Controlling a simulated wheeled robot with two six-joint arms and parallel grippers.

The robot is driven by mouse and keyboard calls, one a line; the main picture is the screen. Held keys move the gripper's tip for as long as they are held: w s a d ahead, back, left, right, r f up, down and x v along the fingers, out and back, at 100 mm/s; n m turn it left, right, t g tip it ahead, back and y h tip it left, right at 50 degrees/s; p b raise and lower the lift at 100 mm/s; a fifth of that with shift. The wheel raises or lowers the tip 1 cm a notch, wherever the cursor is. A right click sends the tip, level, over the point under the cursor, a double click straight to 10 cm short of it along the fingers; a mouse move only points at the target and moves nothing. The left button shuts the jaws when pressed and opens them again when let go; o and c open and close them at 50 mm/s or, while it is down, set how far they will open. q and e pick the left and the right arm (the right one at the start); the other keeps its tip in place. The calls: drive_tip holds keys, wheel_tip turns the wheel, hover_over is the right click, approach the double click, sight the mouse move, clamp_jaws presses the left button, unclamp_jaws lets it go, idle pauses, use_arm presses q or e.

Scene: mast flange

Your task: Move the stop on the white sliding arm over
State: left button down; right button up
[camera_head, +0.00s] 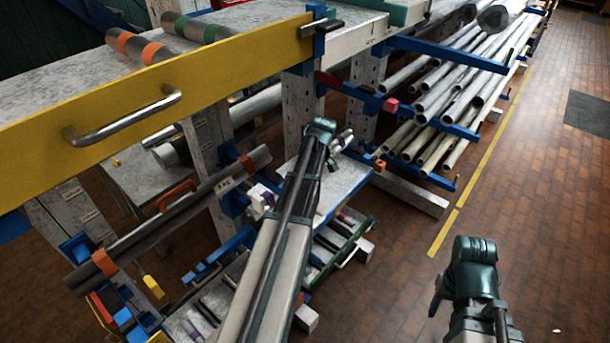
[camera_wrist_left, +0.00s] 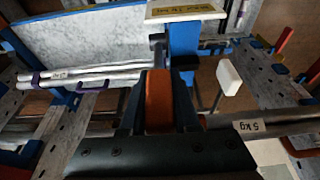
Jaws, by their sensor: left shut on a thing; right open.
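My left gripper (camera_wrist_left: 158,95) is shut on an upright orange piece (camera_wrist_left: 158,102), seen close up in the left wrist view between its dark fingers. In the head view my left arm reaches up the middle and largely hides its own gripper. A white beam (camera_head: 357,40) continues from the end of the long yellow beam (camera_head: 240,70). A blue clamp-like piece (camera_head: 319,45) sits across their junction; I cannot tell whether it is the stop. In the wrist view a white block (camera_wrist_left: 230,77) stands right of the fingers. My right gripper (camera_head: 468,262) is open, low at the right, clear of the rack.
A grey tube (camera_head: 130,241) with orange bands hangs at the left. Several pale pipes (camera_head: 455,100) lie on blue rack arms. A tube with a 5 kg label (camera_wrist_left: 270,122) crosses beside the fingers. The brick floor (camera_head: 530,210) at the right is mostly free.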

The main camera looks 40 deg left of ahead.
use_arm(q)
drive_tip(key=c, duration=0.6)
unclamp_jaws()
drive_tip(key=shift+a+f, duration=0.1)
drive_tip(key=shift+a, duration=0.05)
drive_tip(key=shift+c, duration=0.2)
drive_tip(key=shift+r, duration=0.2)
drive_tip(key=p+v, duration=0.7)
drive_tip(key=shift+s+r, duration=0.1)
drive_tip(key=shift+r, duration=0.05)
